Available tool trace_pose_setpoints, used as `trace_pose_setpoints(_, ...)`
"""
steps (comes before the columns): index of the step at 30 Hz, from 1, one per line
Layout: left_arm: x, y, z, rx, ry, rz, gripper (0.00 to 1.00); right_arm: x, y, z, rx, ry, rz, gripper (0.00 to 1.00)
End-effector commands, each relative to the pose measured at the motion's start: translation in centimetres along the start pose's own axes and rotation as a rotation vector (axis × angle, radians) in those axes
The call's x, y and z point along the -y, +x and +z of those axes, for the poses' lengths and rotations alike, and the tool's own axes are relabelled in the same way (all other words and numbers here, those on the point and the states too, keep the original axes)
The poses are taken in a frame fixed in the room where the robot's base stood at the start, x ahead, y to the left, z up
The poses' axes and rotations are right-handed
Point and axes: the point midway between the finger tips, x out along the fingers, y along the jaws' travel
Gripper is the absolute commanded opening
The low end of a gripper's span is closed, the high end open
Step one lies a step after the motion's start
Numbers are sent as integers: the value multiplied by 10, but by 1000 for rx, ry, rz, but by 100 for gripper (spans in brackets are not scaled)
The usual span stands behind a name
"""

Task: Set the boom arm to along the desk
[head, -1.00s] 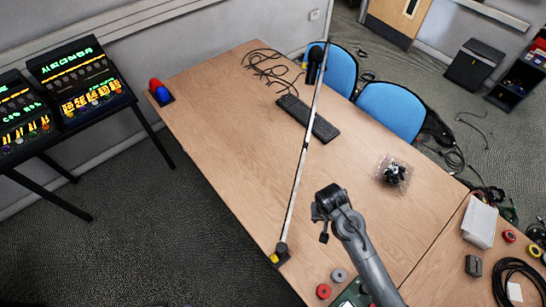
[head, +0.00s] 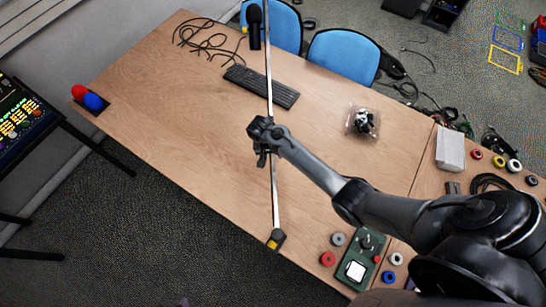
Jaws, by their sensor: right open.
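The boom arm (head: 275,198) is a long thin pale bar that runs across the desk (head: 170,75). Its near end is at a dark and yellow base (head: 275,239) on the desk's front edge. Its far part passes over the keyboard to the back edge, where a black microphone (head: 254,24) hangs beside it. My right gripper (head: 263,158) is open at about the middle of the bar, just to its left and overlapping it in the picture. I cannot tell whether the bar lies between the fingers or touches them. My left gripper is not in view.
A black keyboard (head: 262,86) lies under the bar. Tangled cable (head: 200,38) is at the back left, red and blue domes (head: 91,99) at the left corner. A clear bag (head: 362,122) and a green control box (head: 362,258) lie to the right. The desk's left middle is clear.

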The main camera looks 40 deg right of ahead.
Motion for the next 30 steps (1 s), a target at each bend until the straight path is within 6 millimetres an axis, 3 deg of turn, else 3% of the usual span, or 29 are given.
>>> trace_pose_setpoints(3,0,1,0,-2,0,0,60,0,16,0,1,0,2,53)
trace_pose_setpoints(9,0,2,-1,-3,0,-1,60,0,31,0,0,0,0,53)
trace_pose_setpoints(20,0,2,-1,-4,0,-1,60,0,35,0,-1,0,0,53)
trace_pose_setpoints(30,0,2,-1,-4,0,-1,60,0,35,0,0,0,0,3)
